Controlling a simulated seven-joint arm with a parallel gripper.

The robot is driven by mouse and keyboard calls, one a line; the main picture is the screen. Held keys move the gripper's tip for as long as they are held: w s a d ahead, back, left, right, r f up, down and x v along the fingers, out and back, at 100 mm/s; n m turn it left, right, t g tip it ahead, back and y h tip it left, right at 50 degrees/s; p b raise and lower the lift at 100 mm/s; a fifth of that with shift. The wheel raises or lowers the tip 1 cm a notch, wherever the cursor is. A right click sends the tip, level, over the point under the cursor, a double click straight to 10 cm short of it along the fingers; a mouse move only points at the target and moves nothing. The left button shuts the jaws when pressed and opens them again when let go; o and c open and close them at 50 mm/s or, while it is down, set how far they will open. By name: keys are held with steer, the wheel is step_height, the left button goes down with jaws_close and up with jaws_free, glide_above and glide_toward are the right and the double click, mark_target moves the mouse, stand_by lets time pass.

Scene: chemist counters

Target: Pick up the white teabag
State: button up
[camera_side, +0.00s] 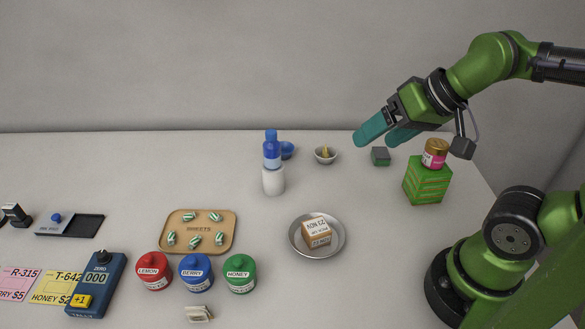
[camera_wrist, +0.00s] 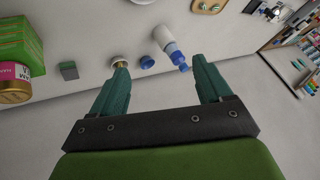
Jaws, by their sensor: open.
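The likely white teabag (camera_side: 199,314) is a small pale packet lying on the counter at the front, below the blue and green jars in the side view. It is small, so its details are hard to tell. It does not show in the wrist view. My gripper (camera_side: 378,134) is raised at the upper right in the side view, far from the packet. Its teal fingers are apart and nothing is between them. In the wrist view my gripper (camera_wrist: 160,78) also shows open and empty, facing the back of the counter.
Red (camera_side: 153,272), blue (camera_side: 196,273) and green (camera_side: 239,274) jars stand behind the packet. A sweets tray (camera_side: 203,246), a metal dish (camera_side: 335,250) with a box, a bottle (camera_side: 273,180), a green box stack (camera_side: 427,184) and a tally counter (camera_side: 97,290) stand around.

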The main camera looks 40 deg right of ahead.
steer(key=shift+c, duration=0.6)
